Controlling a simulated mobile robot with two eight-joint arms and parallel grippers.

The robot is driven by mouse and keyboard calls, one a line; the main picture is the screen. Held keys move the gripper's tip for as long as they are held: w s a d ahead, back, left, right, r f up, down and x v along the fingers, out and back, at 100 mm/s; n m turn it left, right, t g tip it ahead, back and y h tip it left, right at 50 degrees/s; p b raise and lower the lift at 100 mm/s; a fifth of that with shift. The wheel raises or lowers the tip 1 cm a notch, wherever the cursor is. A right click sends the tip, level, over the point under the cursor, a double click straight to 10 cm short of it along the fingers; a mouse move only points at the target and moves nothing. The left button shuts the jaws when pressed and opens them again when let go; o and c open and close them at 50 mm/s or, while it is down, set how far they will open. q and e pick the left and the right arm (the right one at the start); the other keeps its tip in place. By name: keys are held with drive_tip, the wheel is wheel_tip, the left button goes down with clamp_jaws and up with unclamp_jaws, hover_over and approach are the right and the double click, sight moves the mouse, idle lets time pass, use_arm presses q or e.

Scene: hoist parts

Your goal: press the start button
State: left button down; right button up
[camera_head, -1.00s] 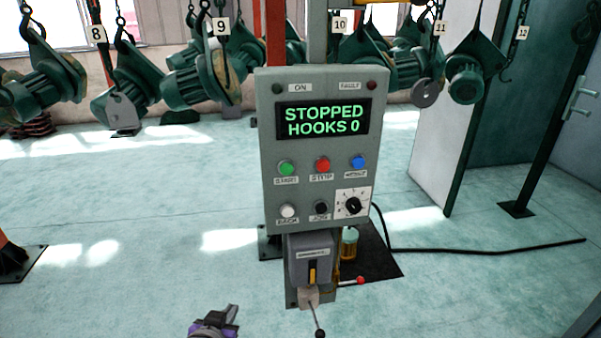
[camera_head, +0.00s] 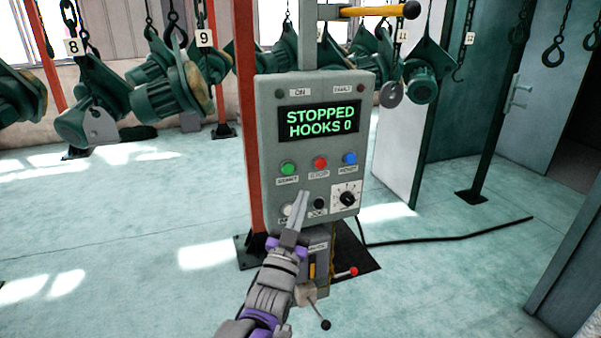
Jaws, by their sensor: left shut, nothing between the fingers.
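The grey control panel (camera_head: 268,110) stands upright at the middle of the head view. Its display (camera_head: 319,121) reads "STOPPED HOOKS 0". The green start button (camera_head: 288,168) is at the left of the upper button row, beside a red button (camera_head: 320,163) and a blue button (camera_head: 350,158). My left gripper (camera_head: 303,194) is shut and empty. Its tips show in front of the lower button row, below and right of the green button and apart from it in the picture. It partly covers the white button (camera_head: 288,210). My right gripper is out of view.
A black button (camera_head: 320,204) and a rotary dial (camera_head: 347,198) are on the panel's lower right. A lever with a black knob (camera_head: 325,325) and one with a red knob (camera_head: 353,271) stick out below. Hoists (camera_head: 160,85) hang behind. A cable (camera_head: 450,243) lies on the floor.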

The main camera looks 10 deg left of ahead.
sight(288, 169)
use_arm(q)
drive_tip(key=shift+w+d+r, duration=0.1)
drive_tip(key=shift+d+r, duration=0.1)
drive_tip(key=shift+d, duration=0.05)
drive_tip(key=shift+w, duration=0.1)
drive_tip(key=shift+w+a, duration=0.8)
drive_tip(key=shift+w, duration=0.4)
drive_tip(key=shift+w+a, duration=0.85)
drive_tip(key=shift+w, duration=0.35)
drive_tip(key=shift+w+a, duration=0.8)
drive_tip(key=shift+w, duration=0.4)
drive_tip(key=shift+w+a, duration=0.2)
drive_tip(key=shift+w, duration=0.15)
